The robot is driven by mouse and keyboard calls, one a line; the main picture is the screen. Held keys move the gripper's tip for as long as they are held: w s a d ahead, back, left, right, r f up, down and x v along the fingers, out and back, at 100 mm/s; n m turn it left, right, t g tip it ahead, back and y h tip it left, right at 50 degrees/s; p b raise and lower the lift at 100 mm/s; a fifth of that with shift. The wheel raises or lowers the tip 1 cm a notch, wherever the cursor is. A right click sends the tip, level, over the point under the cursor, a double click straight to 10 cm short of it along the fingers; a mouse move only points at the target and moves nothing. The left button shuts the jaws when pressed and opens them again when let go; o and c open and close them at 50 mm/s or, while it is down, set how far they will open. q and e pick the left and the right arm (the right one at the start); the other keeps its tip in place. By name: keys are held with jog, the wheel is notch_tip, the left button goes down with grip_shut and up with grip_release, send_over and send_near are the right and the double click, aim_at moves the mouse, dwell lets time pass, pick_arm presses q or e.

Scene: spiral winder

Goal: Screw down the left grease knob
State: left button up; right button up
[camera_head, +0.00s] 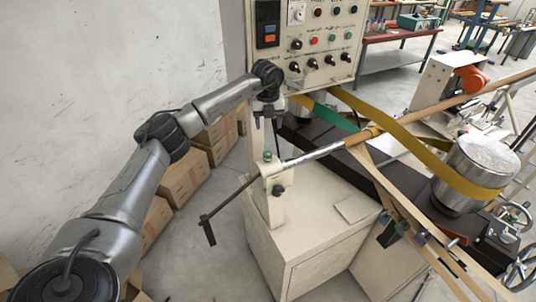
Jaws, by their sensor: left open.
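A small dark green knob (267,156) stands on top of the cream bearing block at the near end of the metal shaft; I take it to be the left grease knob. My left gripper (268,121) hangs pointing down above this knob, with a gap between them. Its fingers are apart, with nothing seen between them. The cream bearing block (276,180) sits on a cream post. A second dark knob (279,190) sticks out from the block's face. The knob's thread is too small to make out. My right gripper is not in view.
The control panel (330,45) with switches stands close behind my left wrist. A dark crank handle (209,228) sticks out left of the block. The shaft (318,154) and yellow belt (400,140) run right toward a metal drum (478,165). Cardboard boxes (182,178) line the wall.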

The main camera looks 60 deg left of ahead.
aim_at(268, 153)
pick_arm(q)
jog(key=shift+n, duration=0.5)
jog(key=f, duration=0.4)
jog(key=f+p, duration=0.1)
jog(key=f, duration=0.7)
jog(key=shift+s+f, duration=0.25)
jog(key=shift+f, duration=0.65)
jog(key=shift+c, duration=0.3)
jog(key=c, duration=0.9)
jog(key=shift+o, duration=0.2)
